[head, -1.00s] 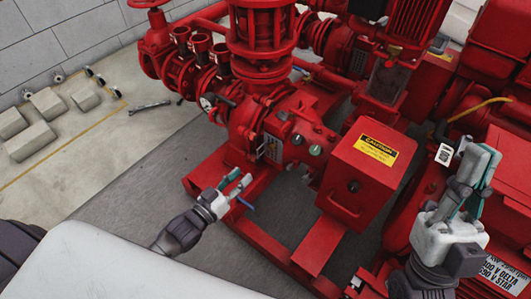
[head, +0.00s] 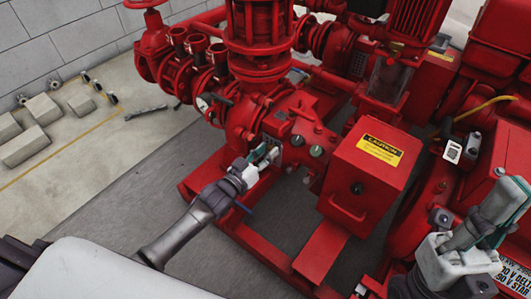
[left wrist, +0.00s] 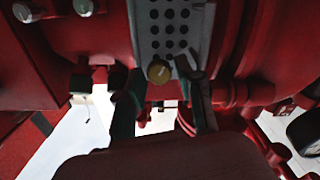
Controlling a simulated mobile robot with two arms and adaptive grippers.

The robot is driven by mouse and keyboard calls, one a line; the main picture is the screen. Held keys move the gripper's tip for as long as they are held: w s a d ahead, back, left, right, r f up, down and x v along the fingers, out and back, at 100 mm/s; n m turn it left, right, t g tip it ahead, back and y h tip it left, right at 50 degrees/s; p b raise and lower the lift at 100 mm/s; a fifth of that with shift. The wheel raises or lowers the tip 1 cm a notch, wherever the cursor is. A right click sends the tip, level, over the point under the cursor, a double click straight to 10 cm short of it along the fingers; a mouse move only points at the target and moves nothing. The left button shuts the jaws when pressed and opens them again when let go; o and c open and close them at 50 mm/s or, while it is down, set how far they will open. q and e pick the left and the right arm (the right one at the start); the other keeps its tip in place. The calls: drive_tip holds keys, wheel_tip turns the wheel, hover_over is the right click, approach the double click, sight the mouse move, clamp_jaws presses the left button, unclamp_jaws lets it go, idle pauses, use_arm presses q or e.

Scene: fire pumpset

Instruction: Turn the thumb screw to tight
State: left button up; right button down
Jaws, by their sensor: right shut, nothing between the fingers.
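The thumb screw (left wrist: 158,72) is a small round brass-coloured knob on a grey plate with rows of dark holes (left wrist: 172,25), seen in the left wrist view. My left gripper (head: 265,157) is at the red pump housing in the head view. In the left wrist view its two dark fingers are apart, one on each side of the knob. I cannot tell whether they touch it. In the head view the knob is too small or hidden to make out. My right gripper (head: 508,208) is shut and empty at the right edge.
A red box with a yellow caution label (head: 379,150) stands right of my left gripper. Red base rails (head: 262,252) run below it. Red pipes and valves (head: 186,50) rise behind. Concrete blocks (head: 33,147) and a wrench (head: 146,112) lie on the floor at left.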

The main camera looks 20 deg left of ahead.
use_arm(q)
drive_tip(key=shift+c, duration=0.2)
clamp_jaws()
